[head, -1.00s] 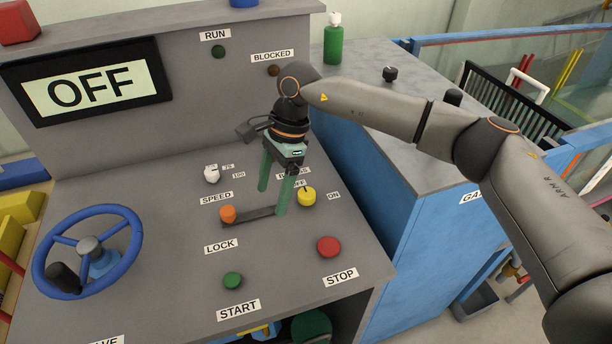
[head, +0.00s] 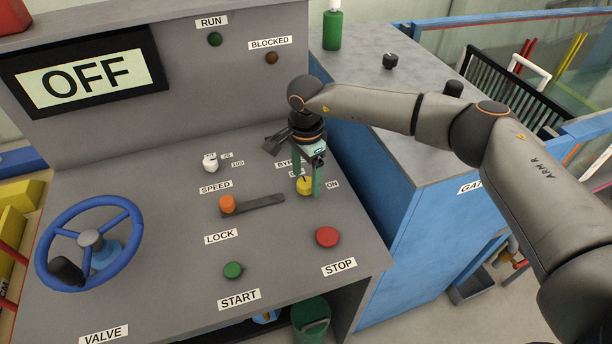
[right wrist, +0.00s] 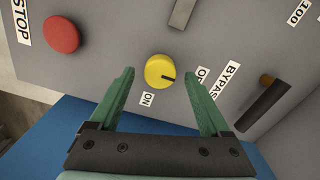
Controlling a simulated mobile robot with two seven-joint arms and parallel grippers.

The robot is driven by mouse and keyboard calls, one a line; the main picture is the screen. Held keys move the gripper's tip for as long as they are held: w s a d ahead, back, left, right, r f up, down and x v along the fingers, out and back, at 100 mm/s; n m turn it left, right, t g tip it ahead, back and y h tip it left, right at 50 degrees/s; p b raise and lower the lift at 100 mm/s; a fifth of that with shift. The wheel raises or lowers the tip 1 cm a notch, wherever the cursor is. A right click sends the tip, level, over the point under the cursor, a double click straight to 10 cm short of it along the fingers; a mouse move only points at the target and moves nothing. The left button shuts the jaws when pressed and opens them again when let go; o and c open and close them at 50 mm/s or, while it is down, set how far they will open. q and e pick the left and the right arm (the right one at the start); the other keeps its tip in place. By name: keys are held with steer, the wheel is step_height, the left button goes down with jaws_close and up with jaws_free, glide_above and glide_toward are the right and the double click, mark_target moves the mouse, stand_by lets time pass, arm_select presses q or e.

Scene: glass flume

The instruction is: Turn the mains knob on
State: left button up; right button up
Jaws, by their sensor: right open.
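A yellow knob (head: 304,188) is on the grey sloping panel; it also shows in the right wrist view (right wrist: 159,71). Its labels read BYPASS, OFF and ON, the first partly hidden; I see no label reading mains. Its dark pointer line is towards the OFF label. My right gripper (head: 307,178) is open, pointing down at the knob. In the right wrist view its green fingertips (right wrist: 158,74) appear on either side of the knob; I cannot tell whether they touch it. A display (head: 88,78) reads OFF. My left gripper is out of view.
Near the knob are a red STOP button (head: 327,236), an orange LOCK handle (head: 228,204) at a slot, a white SPEED knob (head: 210,162) and a green START button (head: 233,270). A blue valve wheel (head: 125,252) is at left. A blue cabinet (head: 420,225) stands at right.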

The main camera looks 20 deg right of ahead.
steer(key=shift+f, duration=0.6)
jaws_close()
stand_by(0.3)
